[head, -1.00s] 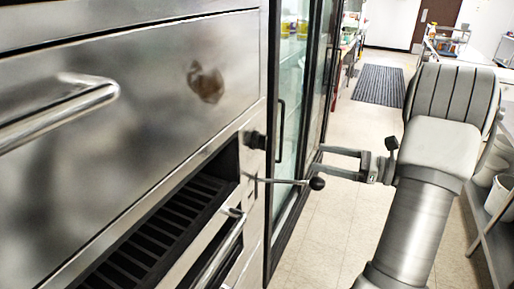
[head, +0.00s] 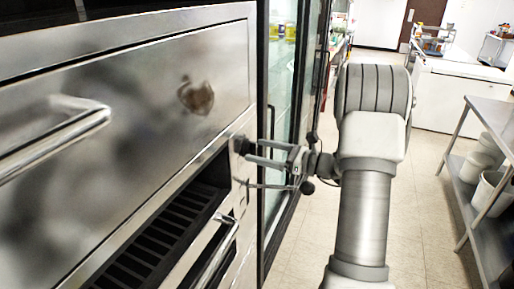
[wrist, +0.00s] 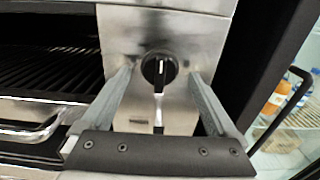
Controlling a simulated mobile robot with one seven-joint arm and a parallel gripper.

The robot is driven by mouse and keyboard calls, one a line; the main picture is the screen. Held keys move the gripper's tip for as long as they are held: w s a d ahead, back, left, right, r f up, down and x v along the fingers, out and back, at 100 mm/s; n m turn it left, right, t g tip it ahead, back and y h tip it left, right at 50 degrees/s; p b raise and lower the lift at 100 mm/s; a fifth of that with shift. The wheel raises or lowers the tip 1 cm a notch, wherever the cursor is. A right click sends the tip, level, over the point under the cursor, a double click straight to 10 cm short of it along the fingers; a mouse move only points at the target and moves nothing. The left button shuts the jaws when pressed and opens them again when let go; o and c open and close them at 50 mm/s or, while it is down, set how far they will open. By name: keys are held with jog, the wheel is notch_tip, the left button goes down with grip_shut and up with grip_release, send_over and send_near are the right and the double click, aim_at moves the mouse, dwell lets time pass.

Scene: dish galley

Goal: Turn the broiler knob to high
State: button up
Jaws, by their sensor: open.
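The broiler knob (wrist: 159,68) is a round black dial with a pale pointer line standing about upright, on the steel front panel in the wrist view. In the head view the knob (head: 240,145) sticks out at the panel's right edge. My gripper (head: 252,151) is open, its fingers pointing at the knob with the tips close to it. In the wrist view the fingers of my gripper (wrist: 163,75) lie to either side of the knob, with a gap on each side. I cannot tell whether the tips reach past the knob's face.
A lever with a black ball end (head: 307,187) sticks out just below my gripper. The broiler's grate opening (head: 165,235) and a bar handle (head: 222,250) are to the left. A glass-door cabinet (head: 282,120) stands behind. Open floor lies to the right.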

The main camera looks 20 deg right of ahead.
jog(key=shift+x, duration=0.8)
jog(key=c, duration=1.4)
jog(key=shift+o, duration=0.2)
